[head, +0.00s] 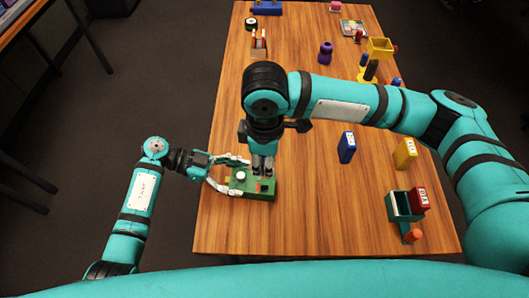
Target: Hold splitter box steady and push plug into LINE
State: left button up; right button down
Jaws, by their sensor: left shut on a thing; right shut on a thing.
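The green splitter box (252,193) sits on the wooden table near its left edge, with a white round part (240,175) and a small red patch on top. My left gripper (238,174) reaches in from the left and is shut on the box, one finger at the far side and one at the near left. My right gripper (262,172) points down over the right part of the box and is shut on the plug. The plug is mostly hidden between its fingertips. The LINE label cannot be read, and I cannot tell whether the plug touches a socket.
A blue block (347,147) and a yellow block (405,153) stand to the right. A dark green bin (393,207) with a red box (420,198) is at the near right. A purple object (326,52) stands farther back. The table's front middle is clear.

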aim_at(264, 174)
jog(key=shift+f, duration=2.9)
jog(key=shift+f, duration=1.6)
jog(key=c, duration=1.1)
grip_release()
notch_tip(264, 174, up, 12)
jog(key=shift+r, duration=5.5)
